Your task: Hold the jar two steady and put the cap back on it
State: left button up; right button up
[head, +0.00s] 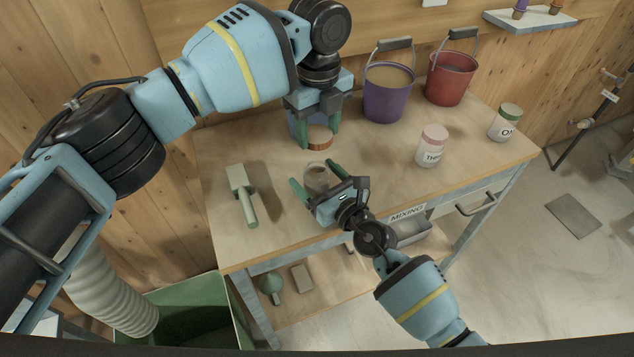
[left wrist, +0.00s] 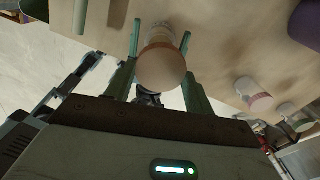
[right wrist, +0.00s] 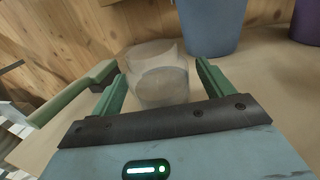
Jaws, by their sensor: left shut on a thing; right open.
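The cap (head: 319,144), with an orange-brown rim and pale top, is between the fingers of my left gripper (head: 318,138), which is shut on it. The cap also fills the middle of the left wrist view (left wrist: 162,68). Jar two (head: 316,180) is clear, uncapped and upright on the table, nearer the front edge than the cap. My right gripper (head: 317,176) is open, with a finger on each side of the jar. In the right wrist view the jar (right wrist: 160,75) stands between the fingers, with a visible gap at the right one. Its label is not readable.
A pink-capped jar (head: 432,147) and a green-capped jar (head: 505,122) stand to the right. Purple (head: 387,95) and red (head: 450,80) buckets stand at the back, and a blue bucket (right wrist: 212,25) stands behind the jar.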

jog(key=shift+w+a, duration=0.35)
jog(key=shift+w, duration=0.15)
jog(key=c, duration=1.5)
pick_arm(q)
send_over(319, 167)
jog(key=shift+f, duration=2.5)
jog(key=shift+f, duration=0.15)
jog(key=shift+f, duration=0.75)
jog(key=shift+f, duration=0.5)
